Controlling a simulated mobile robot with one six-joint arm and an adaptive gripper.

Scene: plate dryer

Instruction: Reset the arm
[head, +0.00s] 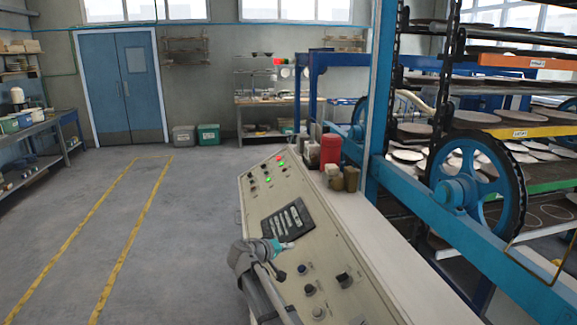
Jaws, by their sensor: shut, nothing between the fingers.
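My arm reaches up from the bottom of the head view in front of a slanted beige control panel (262,185). My gripper (288,245) is at the end of the grey arm, with a teal part near its tip. It points right and is shut and empty. It appears over the panel face, just below a dark keypad block (287,220). I cannot tell whether it touches the panel. My arm hides part of the panel's lower left side.
A blue-framed plate dryer (430,195) with racks of plates and a large blue wheel (477,180) stands at right. A red container (330,150) and jars stand on the panel's back ledge. Open floor (120,225) with yellow lines lies left, toward blue doors (123,85).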

